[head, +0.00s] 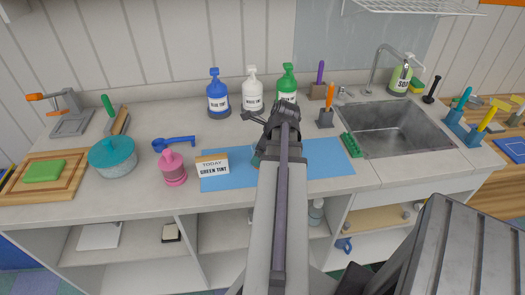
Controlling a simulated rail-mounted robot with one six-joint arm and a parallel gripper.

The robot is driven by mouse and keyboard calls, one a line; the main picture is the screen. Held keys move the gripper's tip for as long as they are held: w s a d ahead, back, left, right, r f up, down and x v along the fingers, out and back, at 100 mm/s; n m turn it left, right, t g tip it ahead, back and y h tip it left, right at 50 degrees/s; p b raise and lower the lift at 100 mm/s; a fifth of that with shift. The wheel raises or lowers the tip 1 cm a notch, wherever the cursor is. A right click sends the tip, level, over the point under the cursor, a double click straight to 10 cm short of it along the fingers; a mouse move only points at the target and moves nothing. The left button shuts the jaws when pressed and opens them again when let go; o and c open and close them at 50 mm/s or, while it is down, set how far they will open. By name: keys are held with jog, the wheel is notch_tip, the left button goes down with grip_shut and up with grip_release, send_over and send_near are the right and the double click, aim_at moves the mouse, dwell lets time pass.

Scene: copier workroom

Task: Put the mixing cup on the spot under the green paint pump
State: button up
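The green paint pump (287,81) stands at the back of the counter, at the right end of a row with a white pump (252,90) and a blue pump (214,92). My gripper (268,118) is in front of the white and green pumps, above the blue mat (325,158). My arm hides the spot under the green pump and much of the mat. A small greyish-teal edge (255,157) shows beside my arm on the mat; I cannot tell whether it is the mixing cup. Whether my fingers are open or hold anything is not clear.
A card reading "TODAY GREEN TINT" (212,166) stands at the mat's left end. Left are a pink container (173,168), a blue scoop (174,143) and a teal pot (113,156).

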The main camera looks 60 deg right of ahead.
jog(key=shift+r, duration=0.15)
jog(key=p+v, duration=1)
jog(key=shift+d+r, duration=0.2)
jog(key=shift+d, duration=0.05)
jog(key=w+a+n+g, duration=0.1)
jog(key=w+a+n, duration=0.5)
jog(key=a+n, duration=0.25)
jog(key=w+a+n+g, duration=0.2)
jog(key=w+a+n, duration=0.5)
jog(key=a, duration=0.3)
jog(key=w+a+f+n+g+h, duration=0.1)
jog(key=w+a+n, duration=0.1)
jog(key=a+n, duration=1.5)
jog(key=a, duration=0.5)
